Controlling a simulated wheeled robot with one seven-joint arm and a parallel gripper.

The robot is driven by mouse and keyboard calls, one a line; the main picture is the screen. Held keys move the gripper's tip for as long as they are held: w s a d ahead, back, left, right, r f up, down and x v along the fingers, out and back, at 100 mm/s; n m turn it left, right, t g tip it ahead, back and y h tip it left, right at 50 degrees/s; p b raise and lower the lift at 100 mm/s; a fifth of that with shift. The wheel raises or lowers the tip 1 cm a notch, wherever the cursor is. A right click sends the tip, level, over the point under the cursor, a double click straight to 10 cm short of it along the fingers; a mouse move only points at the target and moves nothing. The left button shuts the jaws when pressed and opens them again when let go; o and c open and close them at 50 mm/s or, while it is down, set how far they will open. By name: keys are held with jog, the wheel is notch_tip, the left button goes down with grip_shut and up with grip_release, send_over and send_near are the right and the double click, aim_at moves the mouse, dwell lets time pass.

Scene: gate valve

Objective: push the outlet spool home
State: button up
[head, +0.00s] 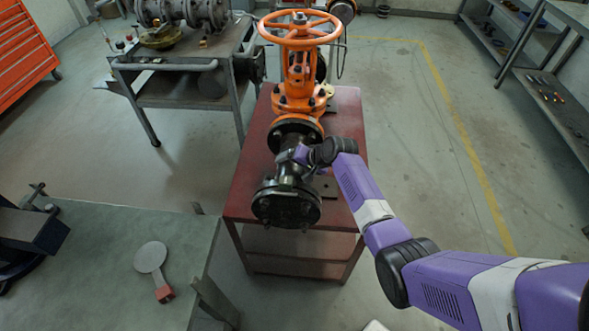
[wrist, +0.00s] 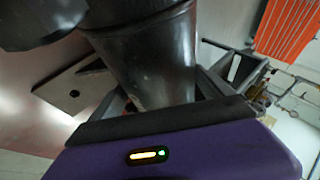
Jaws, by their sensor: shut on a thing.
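The outlet spool (head: 286,185) is a dark flanged pipe piece on the red stand, at the near end of the orange gate valve (head: 298,95). Its near flange (head: 286,205) faces me, and its far end is close to the valve's flange (head: 294,132); I cannot tell whether the faces touch. My gripper (head: 302,156) reaches in from the right and is shut on the spool's pipe. In the wrist view the dark pipe (wrist: 150,65) lies between my fingers, with a flange (wrist: 45,20) at upper left. The fingertips are mostly hidden.
The red stand (head: 243,185) carries the valve. A green-grey table (head: 110,235) at lower left holds a round-headed paddle (head: 151,257) and a vise (head: 30,230). A grey cart (head: 185,88) stands at back left. Shelving (head: 550,95) is at right. Floor right of the stand is clear.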

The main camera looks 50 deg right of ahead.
jog(key=o, duration=1.8)
jog(key=shift+d, duration=0.1)
jog(key=v, duration=0.8)
